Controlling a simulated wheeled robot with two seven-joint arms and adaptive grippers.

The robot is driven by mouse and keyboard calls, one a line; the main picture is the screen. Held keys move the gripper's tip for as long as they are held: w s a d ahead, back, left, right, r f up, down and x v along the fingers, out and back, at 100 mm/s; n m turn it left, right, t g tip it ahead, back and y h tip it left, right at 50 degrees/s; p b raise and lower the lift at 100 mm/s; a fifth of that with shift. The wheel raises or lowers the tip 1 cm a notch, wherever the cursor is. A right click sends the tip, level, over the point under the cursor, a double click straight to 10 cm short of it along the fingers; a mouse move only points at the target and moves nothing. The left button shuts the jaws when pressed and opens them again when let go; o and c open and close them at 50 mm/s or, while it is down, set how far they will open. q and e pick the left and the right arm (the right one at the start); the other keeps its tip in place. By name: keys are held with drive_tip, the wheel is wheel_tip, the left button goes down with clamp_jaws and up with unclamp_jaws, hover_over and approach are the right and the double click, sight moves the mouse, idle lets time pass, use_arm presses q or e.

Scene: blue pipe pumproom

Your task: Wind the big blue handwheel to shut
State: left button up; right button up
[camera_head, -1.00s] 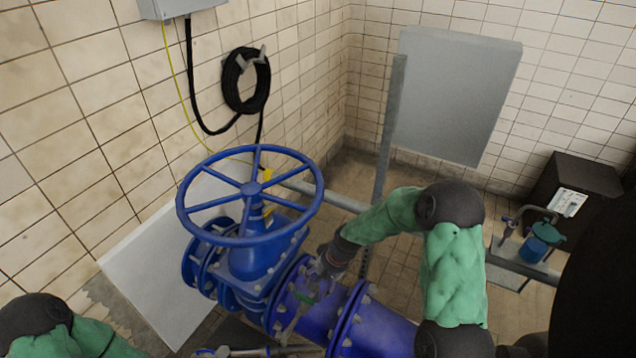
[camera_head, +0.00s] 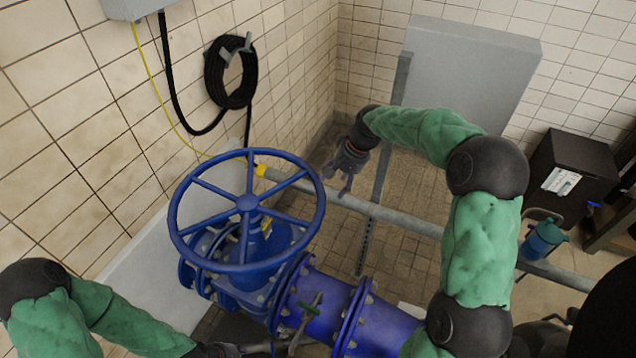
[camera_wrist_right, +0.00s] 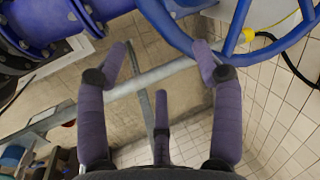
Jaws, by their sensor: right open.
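The big blue handwheel (camera_head: 247,203) lies roughly flat on top of the blue valve (camera_head: 268,262), its spokes and rim in full view. My right gripper (camera_head: 339,180) is open and empty, just to the right of the rim in the head view, apart from it there. In the right wrist view, the open fingers (camera_wrist_right: 160,62) point toward the wheel rim (camera_wrist_right: 281,42). The right fingertip overlaps the rim there; I cannot tell if it touches. My left gripper (camera_head: 225,350) is at the bottom edge, below the valve, mostly cut off; its fingers are unclear.
A blue flanged pipe (camera_head: 318,303) runs right from the valve. A grey pipe (camera_head: 390,214) crosses behind it. A coiled black hose (camera_head: 231,75) hangs on the left tiled wall. A grey panel (camera_head: 468,75) and dark box (camera_head: 570,172) stand behind my right arm.

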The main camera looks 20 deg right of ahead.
sight(324, 199)
drive_tip(key=x, duration=0.6)
drive_tip(key=w+x, duration=0.1)
drive_tip(key=x, duration=0.3)
drive_tip(key=shift+b, duration=0.35)
drive_tip(key=shift+s, duration=0.1)
clamp_jaws()
